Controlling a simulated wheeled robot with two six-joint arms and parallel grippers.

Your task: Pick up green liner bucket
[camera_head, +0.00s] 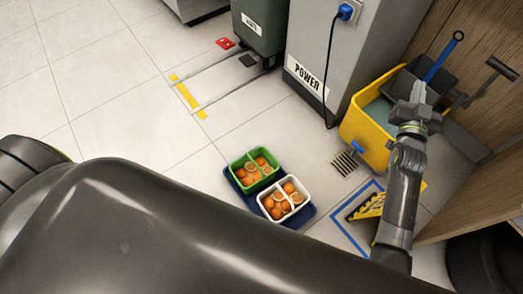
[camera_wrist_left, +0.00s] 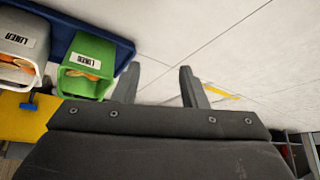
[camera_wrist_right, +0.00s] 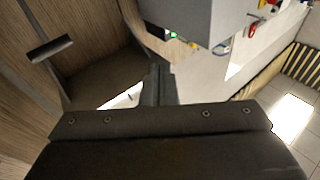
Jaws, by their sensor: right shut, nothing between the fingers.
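The green liner bucket (camera_head: 235,161) holds several orange fruits and stands on a dark blue tray (camera_head: 308,217) on the floor. A white liner bucket (camera_head: 263,205) of similar fruit stands beside it on the tray. In the left wrist view the green bucket (camera_wrist_left: 108,52) lies just left of my left gripper (camera_wrist_left: 158,70), which is open with nothing between its fingers; the head view does not show that gripper. My right gripper (camera_head: 419,90) is shut and empty, over the yellow mop bucket. It also shows in the right wrist view (camera_wrist_right: 160,70).
The yellow mop bucket (camera_head: 357,130) stands at the right beside a grey POWER cabinet (camera_head: 320,50). A floor drain (camera_head: 345,162) and a yellow folded sign (camera_head: 368,208) lie nearby. Tiled floor left of the buckets is clear.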

